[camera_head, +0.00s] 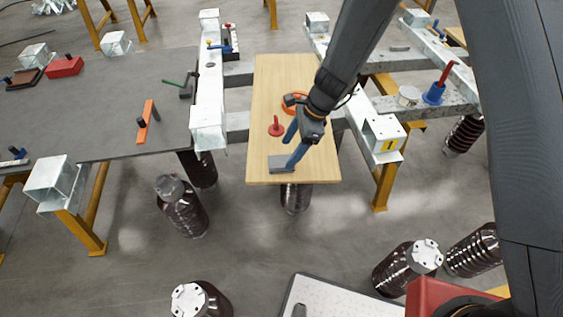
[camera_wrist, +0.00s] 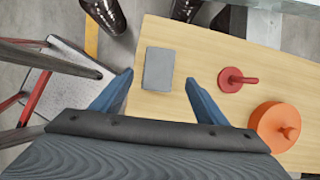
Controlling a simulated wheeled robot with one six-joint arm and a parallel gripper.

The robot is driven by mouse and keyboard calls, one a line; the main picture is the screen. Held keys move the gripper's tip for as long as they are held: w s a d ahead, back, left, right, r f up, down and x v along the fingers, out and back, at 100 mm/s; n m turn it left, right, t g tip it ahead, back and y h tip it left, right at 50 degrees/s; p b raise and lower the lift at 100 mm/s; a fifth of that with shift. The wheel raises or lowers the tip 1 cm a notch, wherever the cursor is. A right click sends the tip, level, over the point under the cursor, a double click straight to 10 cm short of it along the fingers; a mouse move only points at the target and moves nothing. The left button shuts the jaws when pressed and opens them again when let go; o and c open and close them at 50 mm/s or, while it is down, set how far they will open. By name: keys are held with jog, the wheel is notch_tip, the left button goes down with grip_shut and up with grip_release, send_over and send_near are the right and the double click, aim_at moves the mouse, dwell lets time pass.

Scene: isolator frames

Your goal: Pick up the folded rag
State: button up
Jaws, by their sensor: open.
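The folded rag looks like a small flat grey rectangle (camera_head: 281,164) lying on the wooden board (camera_head: 270,90), near its front edge. In the wrist view the rag (camera_wrist: 158,65) lies ahead of the fingertips and between their lines. My gripper (camera_head: 293,146) is open, with two blue fingers. In the head view one fingertip overlaps the rag's right side; I cannot tell the height between them. In the wrist view my gripper (camera_wrist: 159,80) has nothing between its fingers.
A red knobbed disc (camera_head: 276,127) and an orange round piece (camera_head: 294,99) stand on the board, beside my gripper. In the wrist view they are the red disc (camera_wrist: 232,79) and orange piece (camera_wrist: 275,124), right of the fingers. A dark table (camera_head: 110,110) stands left.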

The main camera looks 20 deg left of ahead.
aim_at(283, 160)
jog(key=shift+p+x, duration=1.15)
jog(key=shift+x, duration=1.6)
jog(key=shift+d, duration=0.1)
jog(key=c, duration=1.1)
jog(key=shift+c, duration=0.2)
jog(key=shift+r, duration=0.1)
notch_tip(283, 160, up, 10)
jog(key=b, duration=0.2)
